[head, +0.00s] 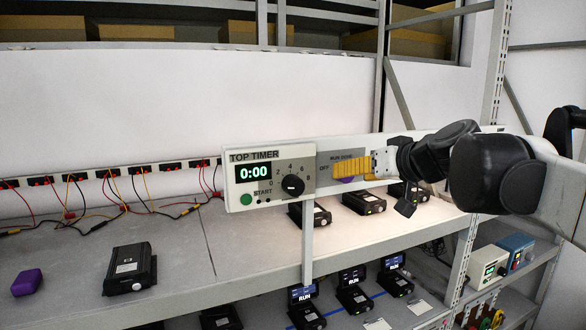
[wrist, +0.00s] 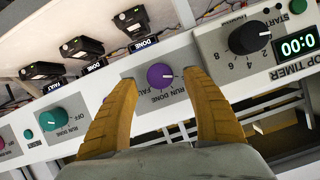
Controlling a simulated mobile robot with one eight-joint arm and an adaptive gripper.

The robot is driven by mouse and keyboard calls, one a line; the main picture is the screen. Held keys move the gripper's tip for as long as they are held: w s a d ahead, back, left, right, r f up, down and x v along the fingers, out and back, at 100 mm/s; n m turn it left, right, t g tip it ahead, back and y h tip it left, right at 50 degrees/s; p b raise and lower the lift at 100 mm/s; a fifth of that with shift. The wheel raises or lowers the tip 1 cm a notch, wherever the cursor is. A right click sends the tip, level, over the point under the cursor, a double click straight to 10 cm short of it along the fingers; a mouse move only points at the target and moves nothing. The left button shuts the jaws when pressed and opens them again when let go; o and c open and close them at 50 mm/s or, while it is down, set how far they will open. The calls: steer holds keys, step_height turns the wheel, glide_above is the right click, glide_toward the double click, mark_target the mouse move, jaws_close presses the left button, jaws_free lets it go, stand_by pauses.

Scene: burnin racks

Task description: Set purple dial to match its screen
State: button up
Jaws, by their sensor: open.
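The purple dial (wrist: 160,77) is on a white rail panel in the wrist view, which shows the lettering upside down. RUN DONE is printed below it and FAULT to its left; its pale pointer mark seems to point right, where the finger covers the panel. In the head view only a sliver of the dial (head: 347,180) shows beneath my gripper (head: 350,166). My gripper (wrist: 155,95) is open, its yellow fingers on either side of the dial; contact is not clear. Small screens behind the rail read DONE (wrist: 144,43), DONE (wrist: 94,67) and FAULT (wrist: 51,87); which belongs to the dial is unclear.
The top timer (head: 270,180), reading 0:00 with a black knob (head: 293,185), adjoins the purple dial's panel. A teal dial (wrist: 53,119) is on the rail's other side. A purple block (head: 27,282) and black device (head: 130,268) sit on the shelf. A post (head: 307,245) stands below the timer.

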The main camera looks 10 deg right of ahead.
steer(key=shift+x, duration=1.55)
steer(key=shift+s, duration=0.1)
steer(key=c, duration=1.2)
